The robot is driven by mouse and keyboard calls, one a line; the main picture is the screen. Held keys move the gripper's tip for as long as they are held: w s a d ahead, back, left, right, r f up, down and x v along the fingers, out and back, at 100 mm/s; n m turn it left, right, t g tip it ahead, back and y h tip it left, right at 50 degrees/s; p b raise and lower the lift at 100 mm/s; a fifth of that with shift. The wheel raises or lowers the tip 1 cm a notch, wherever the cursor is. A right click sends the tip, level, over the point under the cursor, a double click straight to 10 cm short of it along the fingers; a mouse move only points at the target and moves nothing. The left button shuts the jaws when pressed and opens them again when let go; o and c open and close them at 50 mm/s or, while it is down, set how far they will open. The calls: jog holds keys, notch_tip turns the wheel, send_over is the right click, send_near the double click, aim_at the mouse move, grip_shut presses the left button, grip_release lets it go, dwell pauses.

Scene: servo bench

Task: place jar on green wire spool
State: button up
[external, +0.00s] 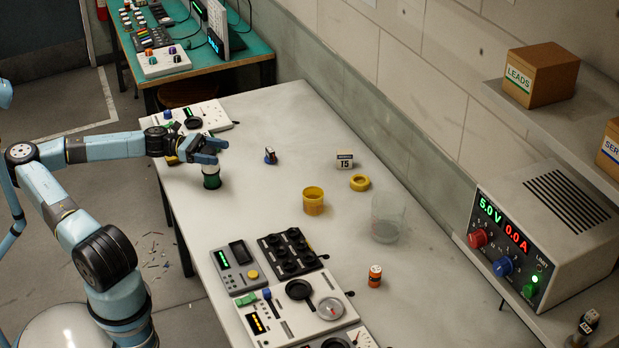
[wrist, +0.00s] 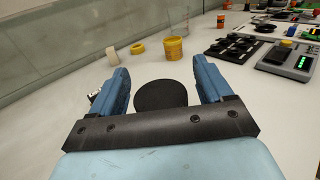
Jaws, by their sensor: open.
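My gripper (external: 213,148) is open above a short upright stack at the left side of the bench. The stack has a pale upper part, which looks like the jar (external: 211,170), over a dark green part, which looks like the green wire spool (external: 211,182). Where one ends and the other begins is hard to tell. In the wrist view a round dark top, apparently the jar's lid (wrist: 161,94), shows between the spread fingers of my gripper (wrist: 162,85), with space on both sides. My gripper hides the lid in the external view.
A yellow cup-like spool (external: 313,201), a yellow ring (external: 360,183), a clear container (external: 388,218) and an orange can (external: 375,276) stand to the right. Instrument panels (external: 297,300) line the front edge.

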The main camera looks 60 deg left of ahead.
jog(key=v, duration=0.7)
jog(key=shift+s+a, duration=0.15)
jog(key=shift+a, duration=0.05)
